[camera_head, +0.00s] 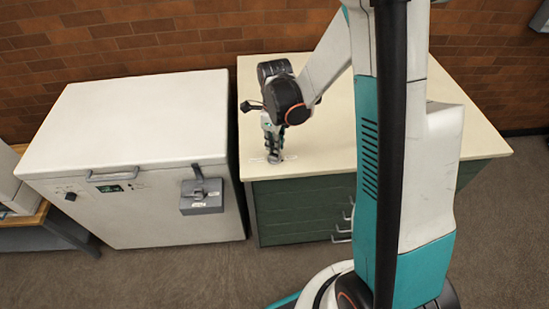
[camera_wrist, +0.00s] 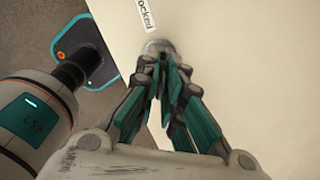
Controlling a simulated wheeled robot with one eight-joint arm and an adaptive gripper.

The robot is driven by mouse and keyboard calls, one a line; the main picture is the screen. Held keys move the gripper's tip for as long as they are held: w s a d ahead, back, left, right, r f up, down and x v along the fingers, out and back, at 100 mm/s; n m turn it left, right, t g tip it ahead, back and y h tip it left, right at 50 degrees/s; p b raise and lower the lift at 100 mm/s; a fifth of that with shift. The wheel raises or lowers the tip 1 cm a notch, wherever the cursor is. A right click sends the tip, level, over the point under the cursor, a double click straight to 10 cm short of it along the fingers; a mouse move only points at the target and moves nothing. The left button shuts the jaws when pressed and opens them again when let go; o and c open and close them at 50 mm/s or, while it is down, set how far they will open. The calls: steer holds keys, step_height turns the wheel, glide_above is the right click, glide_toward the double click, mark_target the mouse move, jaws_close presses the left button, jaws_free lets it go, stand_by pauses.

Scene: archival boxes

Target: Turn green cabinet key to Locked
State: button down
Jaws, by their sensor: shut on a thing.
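The green cabinet (camera_head: 295,211) has a cream top (camera_head: 325,125). My gripper (camera_head: 274,148) points down at the front left of that top, over a round metal lock (camera_wrist: 157,46). In the wrist view, my gripper's fingers (camera_wrist: 160,66) are closed together right at the lock, shut on the key. The key itself is hidden between the fingers, so its angle cannot be told.
A white chest unit (camera_head: 135,120) with a grey latch box (camera_head: 202,196) stands left of the cabinet. Drawer handles (camera_head: 342,228) stick out at the cabinet's front. A brick wall (camera_head: 150,35) is behind. Much of the cream top is clear.

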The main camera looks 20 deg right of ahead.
steer(key=shift+m, duration=0.4)
steer(key=m+b, duration=0.1)
steer(key=m, duration=0.2)
steer(key=shift+f, duration=0.1)
steer(key=m, duration=0.3)
steer(key=shift+m+b, duration=0.3)
steer(key=shift+m, duration=0.1)
steer(key=c, duration=1.1)
jaws_free()
steer(key=shift+r+p, duration=3)
steer(key=shift+r, duration=1.65)
